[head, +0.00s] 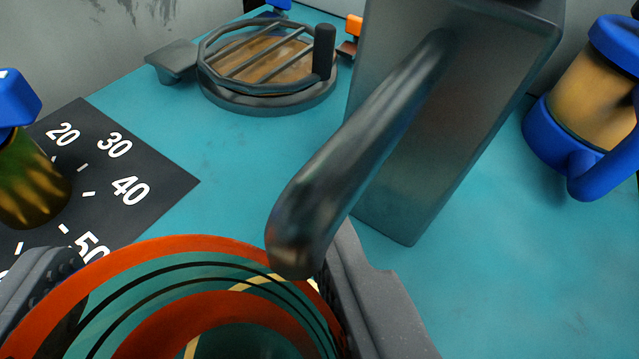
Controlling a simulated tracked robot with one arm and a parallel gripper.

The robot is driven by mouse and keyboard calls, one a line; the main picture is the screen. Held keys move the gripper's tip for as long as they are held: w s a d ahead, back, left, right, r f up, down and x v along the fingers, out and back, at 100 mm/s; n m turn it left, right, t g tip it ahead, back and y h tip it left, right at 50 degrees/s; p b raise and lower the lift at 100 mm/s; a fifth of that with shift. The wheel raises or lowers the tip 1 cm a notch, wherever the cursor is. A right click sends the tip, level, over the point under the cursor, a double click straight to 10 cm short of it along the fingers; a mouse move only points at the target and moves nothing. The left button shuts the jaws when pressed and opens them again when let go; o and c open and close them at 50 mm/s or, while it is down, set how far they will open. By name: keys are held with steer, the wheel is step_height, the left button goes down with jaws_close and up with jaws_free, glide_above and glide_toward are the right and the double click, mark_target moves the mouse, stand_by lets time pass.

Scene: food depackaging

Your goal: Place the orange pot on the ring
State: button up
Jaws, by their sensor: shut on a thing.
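The orange pot (190,245) fills the bottom of the picture, seen from above and cut off by the lower edge. It has a wide orange rim, and the inside shows teal, orange and black bands. My gripper (200,250) is shut on the pot, with one grey finger at its left side and one at its right. The pot's base is hidden. A dark round ring (265,105) with bars over a brown middle, a black knob and a side tab stands at the back, well beyond the pot. I cannot tell whether it is the task's ring.
A tall dark grey block (430,150) with a curved spout stands right of centre; the spout's end overlaps the pot's rim in view. A black mat (160,185) with numbers and a blue-topped jar (30,185) are left. A blue-and-tan mug (595,100) is right. Teal table is clear between.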

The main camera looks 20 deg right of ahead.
mark_target(295, 331)
steer(key=w+d, duration=0.1)
steer(key=w+d+f, duration=0.1)
steer(key=shift+d, duration=0.4)
steer(key=shift+f, duration=0.2)
steer(key=shift+f, duration=0.15)
steer(key=o, duration=1)
steer(key=shift+s+a+r, duration=0.1)
steer(key=shift+s+r, duration=0.3)
steer(key=shift+s, duration=0.1)
steer(key=v, duration=1.1)
